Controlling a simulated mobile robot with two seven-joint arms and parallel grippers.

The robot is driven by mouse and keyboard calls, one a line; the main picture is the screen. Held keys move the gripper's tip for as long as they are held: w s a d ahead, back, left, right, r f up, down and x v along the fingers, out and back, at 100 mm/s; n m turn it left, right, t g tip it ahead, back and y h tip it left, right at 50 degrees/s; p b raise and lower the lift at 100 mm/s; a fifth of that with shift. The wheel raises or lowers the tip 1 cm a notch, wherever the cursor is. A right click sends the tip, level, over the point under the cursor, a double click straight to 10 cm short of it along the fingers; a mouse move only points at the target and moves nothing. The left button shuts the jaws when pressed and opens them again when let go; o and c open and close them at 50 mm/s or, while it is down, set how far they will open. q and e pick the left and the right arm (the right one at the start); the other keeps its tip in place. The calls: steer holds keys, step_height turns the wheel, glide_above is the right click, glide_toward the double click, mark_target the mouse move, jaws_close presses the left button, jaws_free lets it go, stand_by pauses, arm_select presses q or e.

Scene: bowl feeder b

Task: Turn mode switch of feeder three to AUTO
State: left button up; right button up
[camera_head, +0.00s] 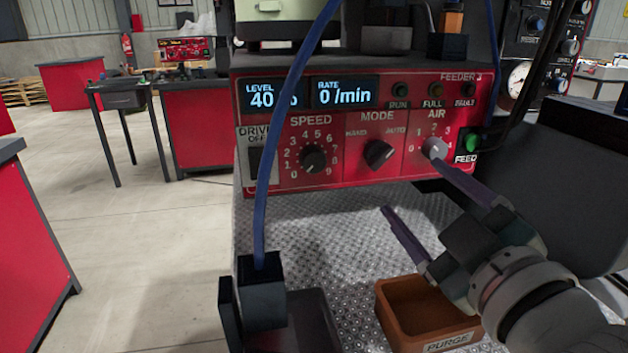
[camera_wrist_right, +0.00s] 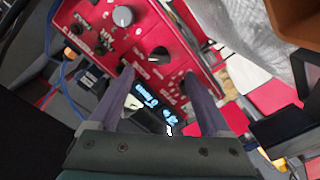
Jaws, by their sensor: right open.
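Feeder three's red control panel (camera_head: 350,182) faces me in the head view, marked FEEDER 3. Its mode switch (camera_head: 378,153) is a black knob between the labels HAND and AUTO; I cannot tell for sure which it points at. The same knob shows in the right wrist view (camera_wrist_right: 158,54), ahead of and between the fingers. My right gripper (camera_head: 408,185) is open and empty, in front of the panel and below right of the switch; its fingers (camera_wrist_right: 158,76) are apart. One fingertip overlaps the area by the grey air knob (camera_head: 435,148); contact is unclear. My left gripper is not in view.
The black speed knob (camera_head: 313,159) is left of the switch, and the green feed button (camera_head: 472,142) is at the right. A blue cable (camera_head: 275,150) hangs before the panel's left part. A brown purge bin (camera_head: 405,320) stands below on the textured metal plate (camera_head: 345,240).

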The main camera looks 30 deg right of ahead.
steer(key=shift+v, duration=1.05)
steer(key=s+a+r+m+g+y+p, duration=0.2)
steer(key=s+a+r+g+p, duration=0.25)
steer(key=s+g+p, duration=0.35)
steer(key=s+a+r+m+g+y+p, duration=0.25)
steer(key=s+r+g+p, duration=0.3)
steer(key=s+p, duration=0.45)
step_height(320, 180, up, 35)
steer(key=w+p, duration=0.1)
steer(key=p, duration=3.5)
steer(key=shift+w+a+f, duration=0.2)
steer(key=shift+w+a, duration=0.05)
steer(key=shift+a, duration=0.05)
steer(key=shift+n+g, duration=0.25)
